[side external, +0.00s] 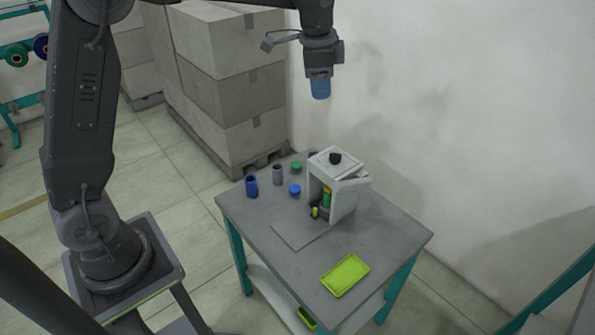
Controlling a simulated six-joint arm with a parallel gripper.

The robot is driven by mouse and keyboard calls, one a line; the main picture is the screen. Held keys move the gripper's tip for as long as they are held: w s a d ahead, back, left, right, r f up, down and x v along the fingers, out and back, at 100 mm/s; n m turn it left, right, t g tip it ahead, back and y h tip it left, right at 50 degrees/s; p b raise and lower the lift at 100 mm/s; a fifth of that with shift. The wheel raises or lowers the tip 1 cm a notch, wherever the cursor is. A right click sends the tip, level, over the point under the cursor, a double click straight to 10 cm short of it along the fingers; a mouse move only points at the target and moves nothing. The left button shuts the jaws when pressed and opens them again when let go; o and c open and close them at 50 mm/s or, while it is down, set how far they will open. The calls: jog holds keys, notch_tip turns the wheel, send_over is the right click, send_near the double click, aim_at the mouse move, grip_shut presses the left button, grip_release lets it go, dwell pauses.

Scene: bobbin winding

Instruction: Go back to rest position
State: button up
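My gripper (320,91) hangs high above the back of the table, pointing down, well clear of everything on it. A blue, rounded piece shows at its tip. I cannot tell whether this is part of the fingers or a held thing, and the gap between the fingers does not show. Below it on the table stands a white winding machine (344,200) with a black knob on top. A green and yellow bobbin (326,197) stands inside its open front.
The grey table (380,238) holds a blue tube (251,187), a grey tube (277,175), a green piece (296,167), a blue piece (295,190) and a lime tray (345,275). Stacked boxes (230,90) stand behind at left. A wall (450,110) is at right.

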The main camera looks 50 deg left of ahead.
jog(key=s+d+r+n+t, duration=0.1)
jog(key=s+r+n, duration=0.1)
jog(key=s, duration=0.5)
jog(key=s+d+r+n+t, duration=0.1)
jog(key=s+r+n, duration=0.15)
jog(key=s, duration=0.45)
jog(key=s+f+n+t, duration=0.2)
jog(key=s+f+n, duration=0.2)
jog(key=s, duration=0.9)
jog(key=shift+s+d+f, duration=0.25)
jog(key=shift+d, duration=0.2)
